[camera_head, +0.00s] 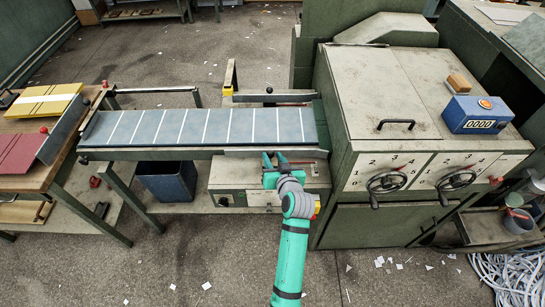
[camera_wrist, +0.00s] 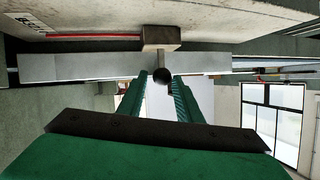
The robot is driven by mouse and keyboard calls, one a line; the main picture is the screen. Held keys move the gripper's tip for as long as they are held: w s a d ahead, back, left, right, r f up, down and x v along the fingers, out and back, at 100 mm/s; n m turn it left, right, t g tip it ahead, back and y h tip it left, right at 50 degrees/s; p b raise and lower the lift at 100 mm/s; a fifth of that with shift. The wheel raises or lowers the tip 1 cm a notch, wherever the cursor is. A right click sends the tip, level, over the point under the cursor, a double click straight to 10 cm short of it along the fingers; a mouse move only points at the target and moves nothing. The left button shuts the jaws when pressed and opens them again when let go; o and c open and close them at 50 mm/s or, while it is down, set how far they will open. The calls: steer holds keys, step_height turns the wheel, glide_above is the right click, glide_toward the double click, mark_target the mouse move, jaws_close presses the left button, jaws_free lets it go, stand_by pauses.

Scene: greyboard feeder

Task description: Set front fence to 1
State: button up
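The front fence appears to be the pale metal bar (camera_head: 250,153) along the front edge of the feeder bed, by the machine; the metal bar (camera_wrist: 85,67) also crosses the wrist view. A block (camera_wrist: 160,38) on it carries a short stem with a dark round knob (camera_wrist: 160,76). My gripper (camera_head: 275,158) is at this bar in the head view. In the wrist view, its two green fingers (camera_wrist: 161,82) are apart, with the knob between their tips and a gap visible beside it. A red strip (camera_wrist: 95,37) runs near the bar; its scale marks are unreadable.
The machine with two numbered handwheels (camera_head: 387,183) and a blue counter (camera_head: 477,114) stands right. A control box (camera_head: 232,185) is below.

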steer(key=shift+w+a+f, duration=0.25)
steer(key=shift+w+a, duration=0.15)
steer(key=shift+w, duration=0.15)
steer(key=shift+d, duration=0.1)
jaws_close()
steer(key=shift+s, duration=0.5)
jaws_free()
steer(key=shift+w, duration=0.1)
